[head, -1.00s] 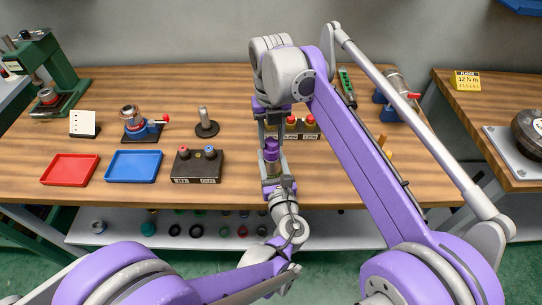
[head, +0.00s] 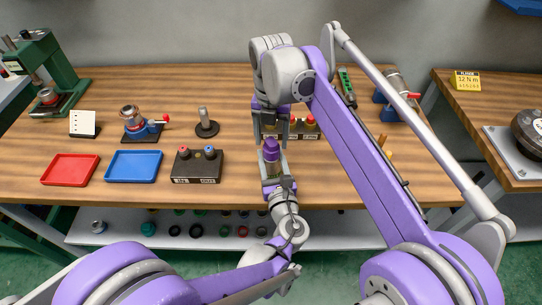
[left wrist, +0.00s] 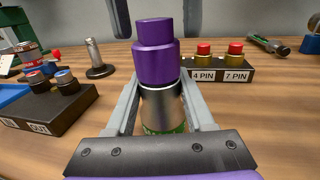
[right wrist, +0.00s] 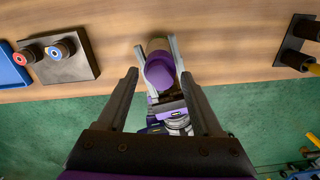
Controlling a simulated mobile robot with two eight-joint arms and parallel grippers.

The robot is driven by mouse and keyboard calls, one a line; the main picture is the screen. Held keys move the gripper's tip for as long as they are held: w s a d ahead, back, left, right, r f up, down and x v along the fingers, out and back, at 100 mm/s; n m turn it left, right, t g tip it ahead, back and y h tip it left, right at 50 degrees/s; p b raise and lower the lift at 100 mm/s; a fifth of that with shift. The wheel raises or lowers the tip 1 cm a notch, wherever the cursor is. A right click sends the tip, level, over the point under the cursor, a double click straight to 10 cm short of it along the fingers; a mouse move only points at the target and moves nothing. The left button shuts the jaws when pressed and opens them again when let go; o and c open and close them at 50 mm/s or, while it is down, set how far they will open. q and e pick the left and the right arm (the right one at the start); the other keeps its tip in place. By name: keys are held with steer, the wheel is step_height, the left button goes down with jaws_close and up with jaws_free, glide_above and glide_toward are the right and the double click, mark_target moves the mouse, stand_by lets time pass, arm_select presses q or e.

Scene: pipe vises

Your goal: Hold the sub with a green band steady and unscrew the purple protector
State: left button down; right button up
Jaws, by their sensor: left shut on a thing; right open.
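The sub (left wrist: 162,106) is a silver cylinder with a green band low on it, partly hidden behind my left gripper's palm. My left gripper (left wrist: 160,88) is shut on the sub and holds it upright above the bench's front part. The purple protector (left wrist: 157,50) sits on top of the sub; it also shows in the head view (head: 271,151). My right gripper (head: 271,140) is open and points down over the protector. In the left wrist view its fingers stand on either side of the protector's top, with visible gaps. In the right wrist view the protector (right wrist: 160,72) lies beyond the open fingertips.
A black IN/OUT block (head: 198,167) stands left of the sub. A 4 PIN/7 PIN block (left wrist: 218,69) with red caps stands behind it. Blue (head: 133,167) and red (head: 70,169) trays, a small vise (head: 137,126) and a post (head: 206,124) are farther left.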

steer(key=m, duration=1.1)
steer(key=shift+m, duration=0.4)
steer(key=m, duration=0.5)
steer(key=shift+m, duration=0.4)
steer(key=m, duration=0.6)
steer(key=shift+m, duration=0.3)
jaws_close()
